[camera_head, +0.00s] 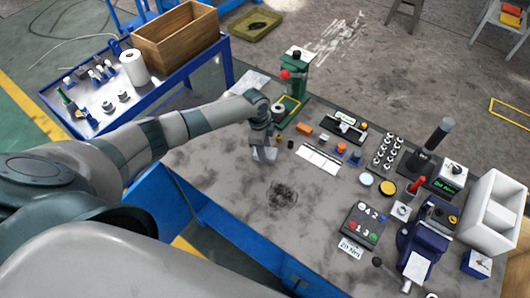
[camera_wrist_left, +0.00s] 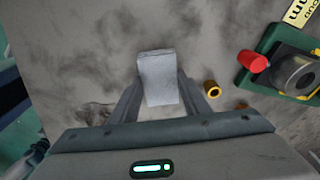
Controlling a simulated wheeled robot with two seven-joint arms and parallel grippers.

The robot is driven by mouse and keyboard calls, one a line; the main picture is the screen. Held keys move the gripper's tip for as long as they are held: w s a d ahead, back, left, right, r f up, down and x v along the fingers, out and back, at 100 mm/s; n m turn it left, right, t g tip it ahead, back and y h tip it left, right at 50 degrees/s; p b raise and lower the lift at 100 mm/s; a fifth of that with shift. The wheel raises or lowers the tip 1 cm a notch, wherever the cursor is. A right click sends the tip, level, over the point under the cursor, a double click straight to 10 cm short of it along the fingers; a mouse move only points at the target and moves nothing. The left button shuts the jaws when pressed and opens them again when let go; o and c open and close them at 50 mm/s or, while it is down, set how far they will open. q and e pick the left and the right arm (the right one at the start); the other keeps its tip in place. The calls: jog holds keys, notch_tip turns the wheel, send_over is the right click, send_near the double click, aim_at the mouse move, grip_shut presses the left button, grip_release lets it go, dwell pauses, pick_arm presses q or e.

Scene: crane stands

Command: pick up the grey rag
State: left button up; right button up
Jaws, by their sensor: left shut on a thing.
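The grey rag (camera_wrist_left: 158,76) is a small light-grey folded piece between the fingers of my left gripper (camera_wrist_left: 160,100) in the left wrist view. The fingers lie along its two sides and are shut on it. In the head view my left gripper (camera_head: 264,152) points down at the left part of the grey workbench (camera_head: 235,165), with the rag small and pale at its tips. I cannot tell whether the rag touches the bench top. My right gripper is not in view.
A brass ring (camera_wrist_left: 211,89) lies just right of the gripper. A green stand with a red knob (camera_head: 290,85) is behind it.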

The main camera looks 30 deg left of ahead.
pick_arm(q)
jog(key=shift+r, duration=0.15)
jog(key=shift+r+b, duration=0.35)
jog(key=shift+r, duration=0.15)
notch_tip(320, 180, up, 2)
jog(key=shift+r+b, duration=0.15)
jog(key=shift+b, duration=0.35)
jog(key=s+d+r+b, duration=0.3)
jog(key=d+r, duration=0.4)
jog(key=d, duration=0.3)
jog(key=shift+s+d+r, duration=0.25)
jog(key=shift+s+d, duration=0.1)
jog(key=shift+s, duration=0.5)
